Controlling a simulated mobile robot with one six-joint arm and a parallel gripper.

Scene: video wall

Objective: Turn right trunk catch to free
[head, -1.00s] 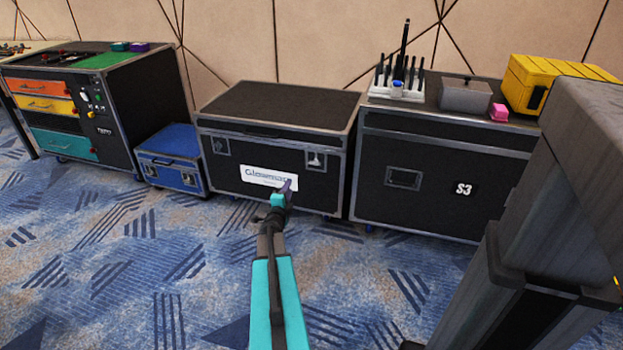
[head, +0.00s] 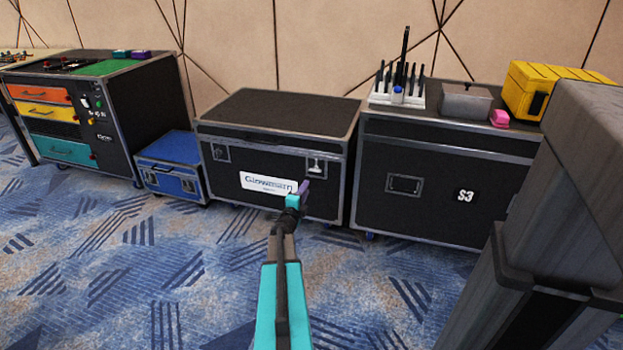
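The black trunk (head: 278,108) with metal edges stands against the wall, its lid closed. Its right catch (head: 316,166) is a small light metal piece on the front, upper right. The left catch (head: 221,151) sits on the front at the left. A white label (head: 268,183) is between them, lower down. My gripper (head: 304,188), with a purple tip and teal body, is in front of the trunk, just below and left of the right catch. It looks apart from the catch, though depth is hard to judge. Its fingers are too small to tell open from shut.
A blue case (head: 170,160) stands left of the trunk, and a drawer cabinet (head: 130,115) beyond it. A black case marked S3 (head: 430,215) stands close on the right, with several items on top. The carpet (head: 130,260) in front is clear.

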